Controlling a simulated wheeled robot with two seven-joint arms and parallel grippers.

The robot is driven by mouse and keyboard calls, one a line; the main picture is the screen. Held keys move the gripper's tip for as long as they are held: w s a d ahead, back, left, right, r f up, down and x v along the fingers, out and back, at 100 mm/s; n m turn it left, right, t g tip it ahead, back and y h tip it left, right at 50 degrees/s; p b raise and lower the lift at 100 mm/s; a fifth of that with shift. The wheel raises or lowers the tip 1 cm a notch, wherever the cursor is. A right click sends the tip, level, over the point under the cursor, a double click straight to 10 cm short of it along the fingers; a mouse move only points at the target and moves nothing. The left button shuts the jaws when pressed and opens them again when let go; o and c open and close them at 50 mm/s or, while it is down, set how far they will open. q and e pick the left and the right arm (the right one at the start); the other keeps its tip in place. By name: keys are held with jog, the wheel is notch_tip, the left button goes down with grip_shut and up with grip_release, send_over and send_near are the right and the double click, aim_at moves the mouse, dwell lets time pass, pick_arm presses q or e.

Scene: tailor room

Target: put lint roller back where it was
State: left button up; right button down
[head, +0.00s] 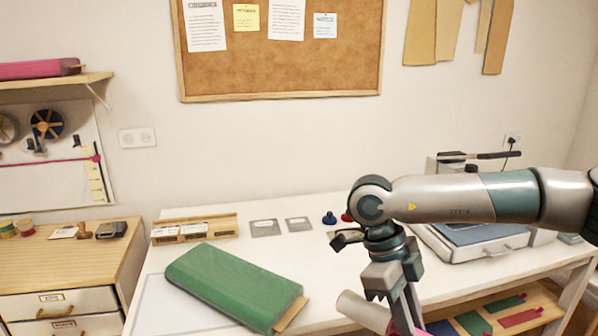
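The lint roller (362,312) shows at the bottom edge of the head view, with a pale cylindrical head and pink parts beside it. My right gripper (404,318) reaches down over the white table from the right arm. Its fingers appear closed around the pink handle, just right of the pale head. The fingertips and the rest of the handle are partly hidden or cut off by the frame's lower edge. My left gripper is not in view.
A green fabric bolt (232,286) lies on the white table (165,309). A wooden card holder (194,230), grey squares and a blue-lidded case (470,240) stand behind. Left is a drawer cabinet (62,304); lower right, a shelf with colored swatches (508,318).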

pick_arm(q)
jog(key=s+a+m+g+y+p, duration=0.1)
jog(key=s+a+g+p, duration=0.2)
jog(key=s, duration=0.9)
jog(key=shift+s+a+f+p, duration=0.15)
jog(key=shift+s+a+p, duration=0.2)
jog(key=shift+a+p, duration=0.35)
pick_arm(e)
notch_tip(320, 180, up, 8)
jog(key=w+n+t+y, duration=0.1)
jog(key=n+t, duration=0.3)
jog(key=n, duration=0.7)
jog(key=w+d+n+t+y, duration=0.1)
jog(key=n+t, duration=0.2)
jog(key=n, duration=0.8)
jog(key=shift+w+r+t+y, duration=0.15)
jog(key=shift+r+t+y, duration=0.15)
jog(key=shift+t, duration=0.1)
jog(key=shift+d+f, duration=0.1)
pick_arm(q)
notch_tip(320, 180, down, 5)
jog(key=b, duration=0.5)
pick_arm(e)
notch_tip(320, 180, down, 29)
jog(key=n+y, duration=0.1)
jog(key=n, duration=0.2)
jog(key=shift+s+n, duration=0.3)
jog(key=shift+s, duration=0.15)
